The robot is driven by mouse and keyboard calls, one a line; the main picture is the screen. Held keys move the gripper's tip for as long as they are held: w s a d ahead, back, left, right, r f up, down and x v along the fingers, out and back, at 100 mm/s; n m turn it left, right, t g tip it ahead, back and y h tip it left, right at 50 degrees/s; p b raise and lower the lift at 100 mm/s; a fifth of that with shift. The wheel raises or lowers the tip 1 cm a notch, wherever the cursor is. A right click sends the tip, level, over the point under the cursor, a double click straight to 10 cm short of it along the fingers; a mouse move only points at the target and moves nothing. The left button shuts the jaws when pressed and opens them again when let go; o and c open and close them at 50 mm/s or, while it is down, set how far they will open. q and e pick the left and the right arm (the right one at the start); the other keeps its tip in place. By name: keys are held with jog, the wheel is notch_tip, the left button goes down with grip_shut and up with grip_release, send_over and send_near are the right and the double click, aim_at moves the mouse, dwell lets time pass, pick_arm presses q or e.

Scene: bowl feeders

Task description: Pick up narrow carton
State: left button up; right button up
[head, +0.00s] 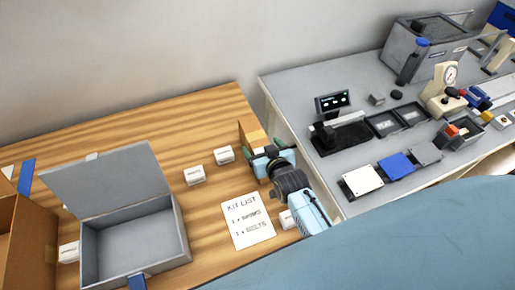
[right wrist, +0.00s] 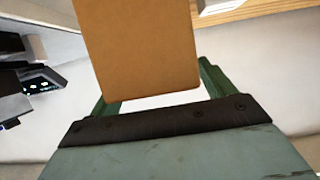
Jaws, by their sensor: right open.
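The narrow carton (head: 253,134) is a plain brown box standing near the right end of the wooden table in the head view. It shows large in the right wrist view (right wrist: 140,50). My right gripper (head: 263,153) is open at the carton's near side. In the right wrist view its green fingers (right wrist: 158,88) lie on either side of the carton's lower end, with light gaps visible. I cannot tell how deep the carton sits between them. My left gripper is not in view.
A grey open-lidded box (head: 135,240) and a larger brown carton (head: 30,240) stand at left. Small white boxes (head: 195,175) and a kit list sheet (head: 247,219) lie near my right arm. A grey bench (head: 290,90) with trays and a scale adjoins at right.

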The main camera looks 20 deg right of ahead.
grip_shut()
jog(key=shift+r, duration=0.1)
dwell(0.4)
jog(key=shift+r, duration=0.1)
